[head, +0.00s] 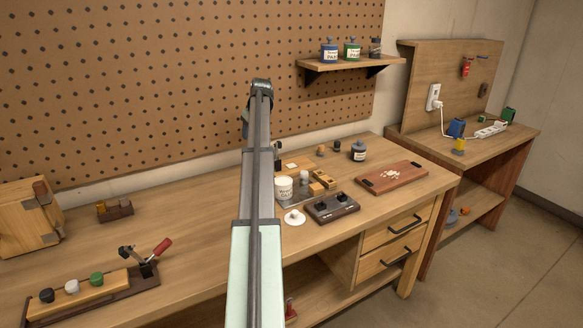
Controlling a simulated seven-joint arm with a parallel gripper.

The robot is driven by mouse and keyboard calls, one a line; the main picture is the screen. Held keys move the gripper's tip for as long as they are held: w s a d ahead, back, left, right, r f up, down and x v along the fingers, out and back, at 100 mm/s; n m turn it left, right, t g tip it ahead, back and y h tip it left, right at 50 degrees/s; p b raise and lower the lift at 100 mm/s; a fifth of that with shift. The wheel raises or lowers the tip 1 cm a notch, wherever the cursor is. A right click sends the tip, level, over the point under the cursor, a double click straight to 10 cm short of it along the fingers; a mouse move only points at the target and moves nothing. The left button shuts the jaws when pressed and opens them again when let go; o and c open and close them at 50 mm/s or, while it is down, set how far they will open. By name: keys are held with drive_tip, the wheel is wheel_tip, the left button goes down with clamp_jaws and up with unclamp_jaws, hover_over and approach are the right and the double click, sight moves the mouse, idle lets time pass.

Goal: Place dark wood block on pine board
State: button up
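My arm reaches away from the camera over the bench, and its far end, with my gripper (247,118), is at the pegboard side. The fingers are mostly hidden behind the arm, so I cannot tell whether they are open or hold anything. Small light wood blocks (317,187) stand in a cluster right of the arm. A pale, pine-like flat piece (290,165) lies behind them, partly hidden by the arm. I cannot tell for sure which piece is the pine board. No dark wood block can be clearly identified; part of the cluster is hidden.
A toggle clamp (140,262) and wooden box (28,220) stand left.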

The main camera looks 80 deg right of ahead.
hover_over(291, 165)
drive_tip(key=a, duration=0.1)
drive_tip(key=f, duration=0.3)
drive_tip(key=f+m, duration=0.1)
drive_tip(key=f, duration=0.2)
drive_tip(key=s+f+m, duration=0.1)
drive_tip(key=f, duration=0.2)
drive_tip(key=shift+s+a+f+h, duration=0.1)
drive_tip(key=shift+a+f+h, duration=0.1)
drive_tip(key=shift+h, duration=0.1)
drive_tip(key=shift+g, duration=0.3)
drive_tip(key=shift+f, duration=2.8)
drive_tip(key=o, duration=1.1)
drive_tip(key=shift+f, duration=0.1)
drive_tip(key=v, duration=1.2)
